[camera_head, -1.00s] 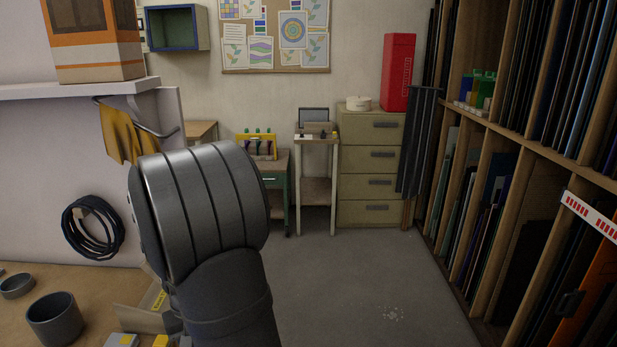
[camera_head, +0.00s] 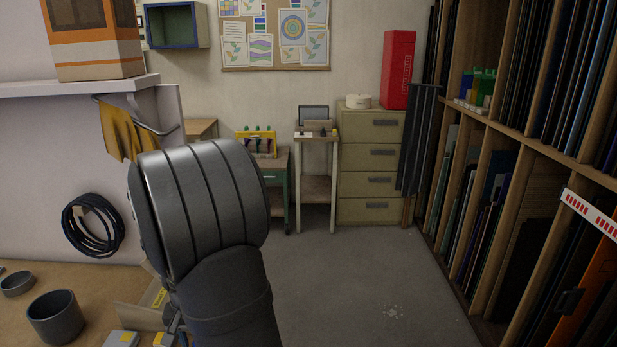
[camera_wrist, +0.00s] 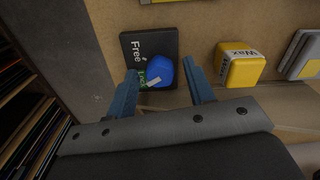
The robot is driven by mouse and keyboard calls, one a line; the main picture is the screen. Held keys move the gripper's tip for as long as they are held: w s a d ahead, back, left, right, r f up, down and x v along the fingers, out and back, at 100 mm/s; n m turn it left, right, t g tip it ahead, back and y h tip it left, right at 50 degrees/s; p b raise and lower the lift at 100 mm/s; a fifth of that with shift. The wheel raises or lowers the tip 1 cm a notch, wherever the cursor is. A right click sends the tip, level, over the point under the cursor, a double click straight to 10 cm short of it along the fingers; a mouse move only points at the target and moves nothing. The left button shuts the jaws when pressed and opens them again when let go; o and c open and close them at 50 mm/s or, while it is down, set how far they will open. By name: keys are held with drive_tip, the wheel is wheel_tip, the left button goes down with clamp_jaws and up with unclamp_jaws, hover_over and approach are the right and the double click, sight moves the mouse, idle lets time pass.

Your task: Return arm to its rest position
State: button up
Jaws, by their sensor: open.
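My gripper (camera_wrist: 159,68) is open in the wrist view, its two blue-grey fingers spread apart. Past the fingertips, a blue rounded object (camera_wrist: 159,72) lies on a black pad (camera_wrist: 135,41) marked "Free". A green and white label shows beside the blue object. From this view I cannot tell how far the fingers are above them; the fingers do not appear closed on anything. In the head view my large grey arm link fills the middle left and hides part of the bench.
A yellow "Wax" block (camera_wrist: 240,66) and a grey-yellow item (camera_wrist: 302,55) lie to the right in the wrist view. On the wooden bench (camera_head: 95,290) stand a dark cup (camera_head: 56,317) and a shallow dish (camera_head: 17,284). A sheet rack (camera_head: 520,140) stands at right; the floor between is clear.

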drive_tip(key=n, duration=0.4)
drive_tip(key=shift+n, duration=0.4)
drive_tip(key=n, duration=0.4)
drive_tip(key=shift+n, duration=0.4)
drive_tip(key=shift+r, duration=0.3)
wheel_tip(320, 180, up, 17)
wheel_tip(320, 180, down, 16)
drive_tip(key=shift+f, duration=0.15)
idle(0.6)
